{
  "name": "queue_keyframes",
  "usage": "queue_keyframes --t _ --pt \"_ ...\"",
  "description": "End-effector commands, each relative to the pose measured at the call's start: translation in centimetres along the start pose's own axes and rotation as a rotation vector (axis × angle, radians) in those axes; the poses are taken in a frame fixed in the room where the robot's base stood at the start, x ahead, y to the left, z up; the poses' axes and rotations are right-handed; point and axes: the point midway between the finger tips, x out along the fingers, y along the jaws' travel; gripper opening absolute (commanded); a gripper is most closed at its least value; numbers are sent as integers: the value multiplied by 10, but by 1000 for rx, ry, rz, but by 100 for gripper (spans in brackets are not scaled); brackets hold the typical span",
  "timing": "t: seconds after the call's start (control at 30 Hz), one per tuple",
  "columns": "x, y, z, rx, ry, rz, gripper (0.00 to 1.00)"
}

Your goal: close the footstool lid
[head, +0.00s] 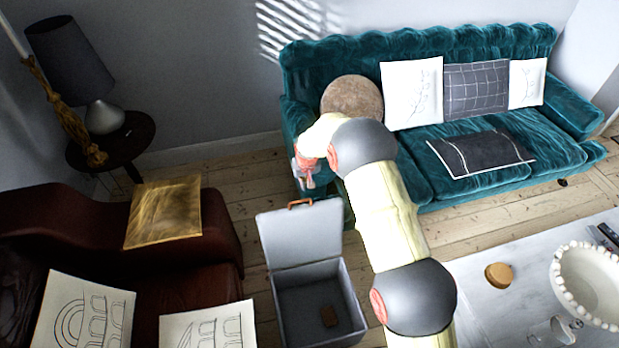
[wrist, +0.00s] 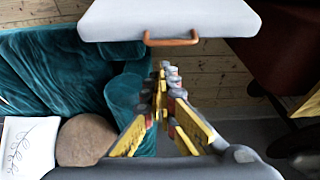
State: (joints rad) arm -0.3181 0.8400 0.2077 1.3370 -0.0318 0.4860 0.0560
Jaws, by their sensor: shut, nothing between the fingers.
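Contact with the handle is not visible.
A teal sofa (head: 475,150) with cushions stands behind, close to my gripper. A dark red sofa (head: 195,285) with a gold cushion (head: 165,212) is left of the footstool. A white table (head: 500,325) with a bowl (head: 588,290) is at the right. Floorboards show between them.

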Motion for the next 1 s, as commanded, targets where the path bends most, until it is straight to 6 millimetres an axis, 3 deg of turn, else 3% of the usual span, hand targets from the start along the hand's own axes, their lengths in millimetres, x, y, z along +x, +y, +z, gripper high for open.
queue_keyframes --t 0.1,0.27,0.8,0.9,1.0 --pt "-5 -2 -20 4 50 -2 0" --pt "2 -2 -26 12 72 -4 0" --pt "85 -2 -31 12 70 -3 0" --pt "97 -2 -32 12 71 -3 0" --pt "91 -2 -22 12 72 -4 0"
